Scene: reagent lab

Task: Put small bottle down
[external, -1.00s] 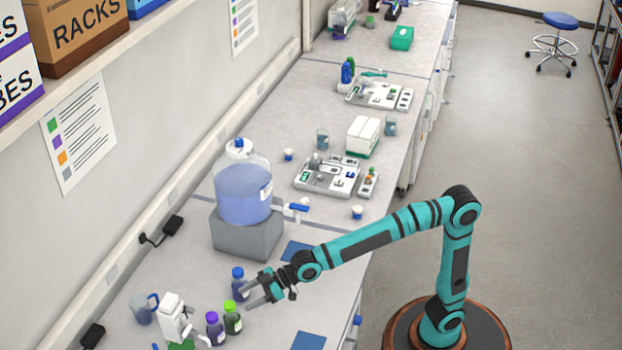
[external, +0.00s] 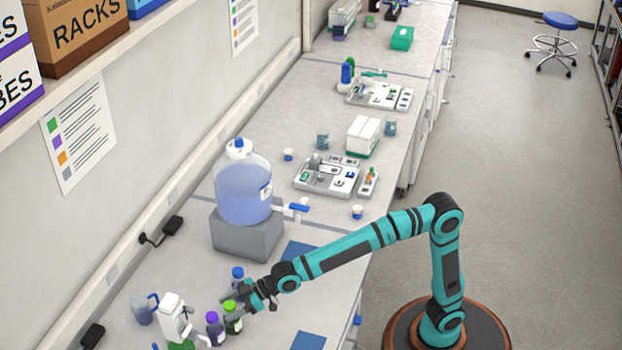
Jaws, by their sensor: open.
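Three small bottles stand close together on the near part of the bench: one with a blue cap (external: 237,272), one with a green cap (external: 232,322) and one with a purple cap (external: 214,330). Which of them the task means I cannot tell. My gripper (external: 232,303) is open, low over the bench, with its fingers at the green-capped bottle's top. Whether they touch it I cannot tell. The gripper hides most of the blue-capped bottle's body behind it.
A white dispenser bottle (external: 172,315) and a jug with a blue handle (external: 142,310) stand to the left. A large carboy (external: 243,190) on a grey block (external: 246,232) stands behind. Blue mats (external: 308,341) lie on the clear bench at right.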

